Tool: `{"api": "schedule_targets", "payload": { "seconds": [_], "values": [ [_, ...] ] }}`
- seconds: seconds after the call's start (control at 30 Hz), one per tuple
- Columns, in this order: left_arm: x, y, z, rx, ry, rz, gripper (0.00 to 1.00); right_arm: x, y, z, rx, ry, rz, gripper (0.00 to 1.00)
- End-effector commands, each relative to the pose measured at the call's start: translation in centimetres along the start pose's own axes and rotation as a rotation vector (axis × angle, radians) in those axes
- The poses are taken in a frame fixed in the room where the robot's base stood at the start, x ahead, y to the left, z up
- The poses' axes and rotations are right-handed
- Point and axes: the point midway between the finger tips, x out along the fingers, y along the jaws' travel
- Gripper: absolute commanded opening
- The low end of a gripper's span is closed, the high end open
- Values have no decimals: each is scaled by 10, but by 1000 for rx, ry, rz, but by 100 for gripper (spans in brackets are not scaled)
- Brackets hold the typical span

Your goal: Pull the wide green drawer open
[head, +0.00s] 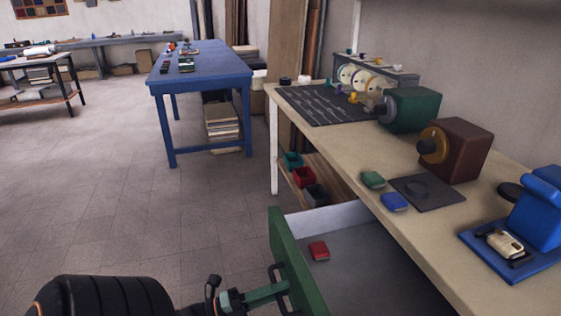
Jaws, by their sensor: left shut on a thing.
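The wide green drawer (291,254) is under the front edge of the beige workbench (440,238) and stands pulled out, with its grey inside showing. A red block (319,251) lies on the drawer's floor. A dark bar handle (279,277) is on the outer face of the green front. My left gripper (276,291) reaches in from the lower left and is shut on this handle. The lower part of the drawer front is cut off by the picture's bottom edge. My right gripper is not in view.
On the bench are a green block (373,179), a blue block (394,202), a dark square pad (428,191), green and brown machines, and a blue device (536,215) at the right. Small bins stand on a shelf below. The tiled floor (130,210) at left is clear.

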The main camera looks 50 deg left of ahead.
Motion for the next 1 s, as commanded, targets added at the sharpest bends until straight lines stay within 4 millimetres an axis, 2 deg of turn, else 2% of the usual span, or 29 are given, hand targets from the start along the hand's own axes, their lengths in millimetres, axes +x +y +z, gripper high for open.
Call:
{"api": "schedule_targets", "payload": {
  "seconds": [0.3,0.33,0.43,0.77,0.87,1.0],
  "values": [
    [-1,0,1,0,-2,2,0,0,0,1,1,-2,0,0],
    [0,0,1,0,-2,2,19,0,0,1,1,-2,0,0],
    [0,0,1,0,-2,2,30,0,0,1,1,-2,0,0],
    [-5,0,0,-1,-2,3,30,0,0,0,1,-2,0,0],
    [-18,0,1,-1,-4,4,30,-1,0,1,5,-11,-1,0],
    [-48,1,1,-2,-5,7,30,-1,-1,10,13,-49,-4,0]
  ]
}}
